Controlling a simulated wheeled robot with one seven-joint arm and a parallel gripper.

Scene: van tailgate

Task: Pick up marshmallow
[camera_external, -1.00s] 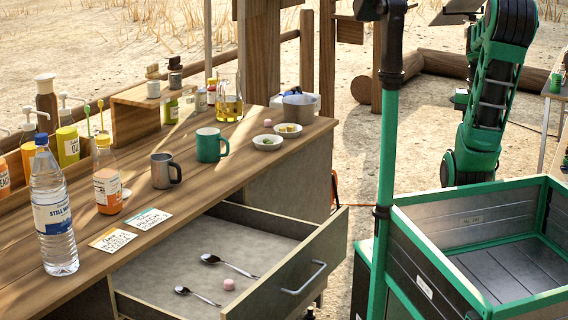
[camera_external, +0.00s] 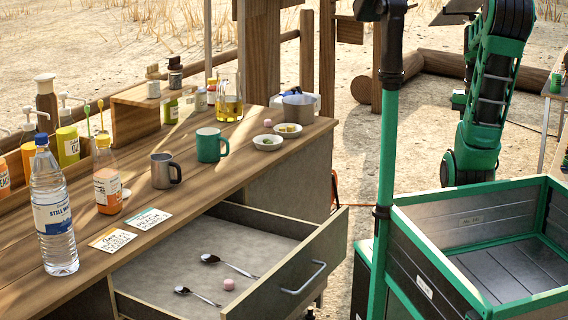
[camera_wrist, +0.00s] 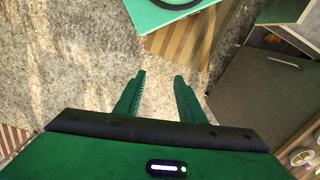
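A small pink marshmallow (camera_external: 229,284) lies on the floor of the open drawer (camera_external: 200,257), beside two spoons. Another small pink piece (camera_external: 267,123) sits on the counter near the white bowls; it looks like a marshmallow too. My gripper (camera_wrist: 160,76) shows in the wrist view with its two green fingers apart and nothing between them. It hangs over sandy ground, away from the drawer. In the external view my arm stands at the upper right, and the gripper cannot be made out. I cannot make out a marshmallow in the wrist view.
The wooden counter (camera_external: 120,254) holds a water bottle (camera_external: 52,210), a sauce bottle (camera_external: 107,180), a steel mug (camera_external: 165,171), a teal mug (camera_external: 210,146) and two small bowls (camera_external: 268,143). A green-edged crate (camera_external: 480,243) stands at right. A green post (camera_external: 388,130) rises beside it.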

